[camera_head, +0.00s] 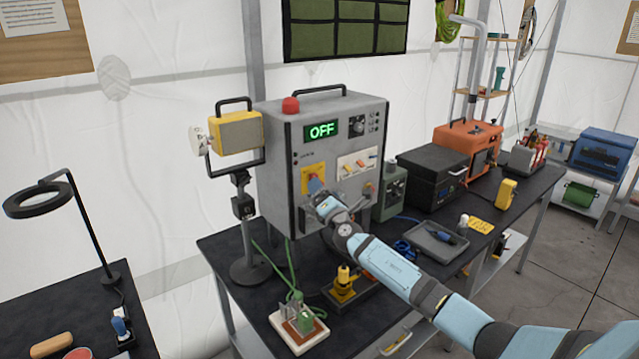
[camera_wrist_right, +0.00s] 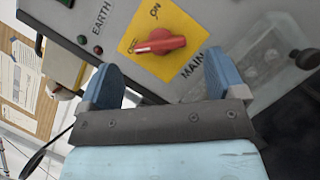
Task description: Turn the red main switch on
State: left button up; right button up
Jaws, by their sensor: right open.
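The red main switch (camera_wrist_right: 160,42) is a rotary knob on a yellow plate marked ON, OFF and MAIN. Its handle points toward the OFF mark. The plate (camera_head: 307,181) shows in the head view on the front of a grey control box (camera_head: 290,118), whose green display (camera_head: 322,131) reads OFF. My right gripper (camera_head: 317,188) is at the plate and hides most of the knob in the head view. In the wrist view the right gripper (camera_wrist_right: 161,66) is open, with its blue fingers on either side of the knob and apart from it. My left gripper is not in view.
A yellow work lamp (camera_head: 237,132) stands left of the box. A yellow-and-black device (camera_head: 344,284) and a small board with green parts (camera_head: 299,328) lie below my right arm. A green unit (camera_head: 391,190) and a black case (camera_head: 432,175) stand to the right.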

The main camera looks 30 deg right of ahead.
jog(key=shift+x, duration=1.95)
jog(key=shift+c, duration=0.4)
jog(key=c, duration=0.8)
jog(key=shift+c, duration=0.2)
